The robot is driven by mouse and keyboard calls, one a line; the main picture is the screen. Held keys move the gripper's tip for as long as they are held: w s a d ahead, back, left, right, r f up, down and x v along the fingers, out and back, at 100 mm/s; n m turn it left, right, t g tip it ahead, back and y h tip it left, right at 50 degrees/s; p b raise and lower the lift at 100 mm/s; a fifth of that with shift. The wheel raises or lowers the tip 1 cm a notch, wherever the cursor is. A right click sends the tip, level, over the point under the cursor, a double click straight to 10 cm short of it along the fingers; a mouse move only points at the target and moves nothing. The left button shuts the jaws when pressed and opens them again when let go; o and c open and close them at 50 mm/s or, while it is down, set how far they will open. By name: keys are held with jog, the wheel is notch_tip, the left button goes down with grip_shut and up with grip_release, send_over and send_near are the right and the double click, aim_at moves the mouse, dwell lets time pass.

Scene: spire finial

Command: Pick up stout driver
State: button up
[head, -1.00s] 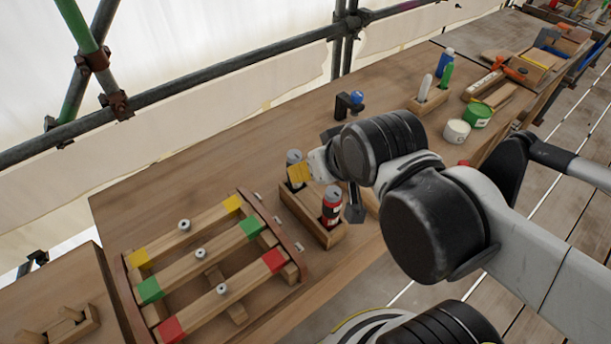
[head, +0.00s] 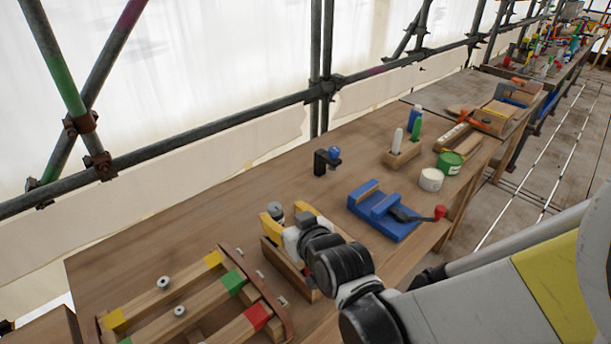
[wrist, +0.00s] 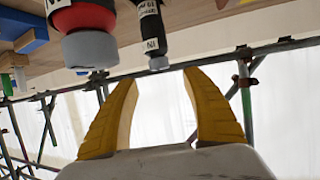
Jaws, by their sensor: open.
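Two drivers show at the top of the wrist view. One looks thick, a red and black driver (wrist: 86,28) with a grey end, left of my fingers. The other looks slimmer, a black driver (wrist: 152,30) with a white label and grey tip, just beyond the gap between my fingertips. Which is the stout one is not certain; the red one looks thicker but may be nearer. My gripper (wrist: 159,80) is open and empty, with yellow fingers spread. In the head view my gripper (head: 289,214) is at the wooden holder (head: 275,257), beside a grey-topped driver (head: 275,210). My arm hides the red driver.
A rack with coloured bars (head: 190,300) lies at the front left. A blue vice (head: 385,212) with a red-knobbed handle is to the right. A black clamp with a blue knob (head: 326,160) stands behind. White (head: 431,180) and green (head: 451,162) tins stand further right.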

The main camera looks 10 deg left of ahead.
aim_at(275, 207)
jog(key=b+x, duration=0.2)
jog(key=x, duration=0.5)
jog(key=shift+s+d+f, duration=0.1)
jog(key=shift+s, duration=0.1)
jog(key=shift+c, duration=1.2)
grip_shut()
